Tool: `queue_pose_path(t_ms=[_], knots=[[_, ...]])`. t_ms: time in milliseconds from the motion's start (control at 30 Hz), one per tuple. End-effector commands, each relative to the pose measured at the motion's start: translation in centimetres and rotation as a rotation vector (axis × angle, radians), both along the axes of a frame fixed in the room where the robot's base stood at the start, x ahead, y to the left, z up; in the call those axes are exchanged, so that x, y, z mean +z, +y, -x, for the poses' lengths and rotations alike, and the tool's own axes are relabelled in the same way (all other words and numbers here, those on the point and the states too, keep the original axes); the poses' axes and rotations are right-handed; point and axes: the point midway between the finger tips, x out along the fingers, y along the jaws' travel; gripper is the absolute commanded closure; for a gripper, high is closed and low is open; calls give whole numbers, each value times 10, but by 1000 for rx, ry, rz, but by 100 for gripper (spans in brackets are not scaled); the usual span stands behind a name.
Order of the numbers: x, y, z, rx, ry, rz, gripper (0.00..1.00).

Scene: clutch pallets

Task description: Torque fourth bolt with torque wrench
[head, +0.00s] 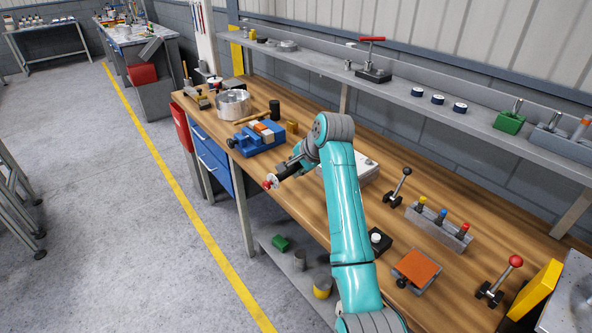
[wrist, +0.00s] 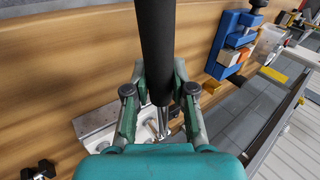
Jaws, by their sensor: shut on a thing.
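My gripper (head: 298,164) is shut on the black handle of the torque wrench (head: 286,171). The handle's outer end has a pale ring and a red knob, and points left toward the bench's front edge. In the wrist view, the black handle (wrist: 155,45) runs up from between the two fingers of my gripper (wrist: 158,85). A pale metal plate (head: 362,173) lies on the bench behind my arm and is partly hidden. It also shows below the gripper in the wrist view (wrist: 95,123), with shiny metal parts near it. I cannot tell whether the wrench touches a bolt.
A blue vise (head: 262,142) and a round metal part (head: 233,103) stand to the left. A shelf (head: 400,98) runs along the back wall.

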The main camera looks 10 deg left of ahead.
Motion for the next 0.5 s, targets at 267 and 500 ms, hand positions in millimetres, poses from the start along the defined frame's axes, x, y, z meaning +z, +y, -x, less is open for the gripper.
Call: queue_pose_path(t_ms=[267, 500], knots=[[14, 0, -1, 0, -6, -1, 100], [23, 0, -1, 0, -6, -1, 100]])
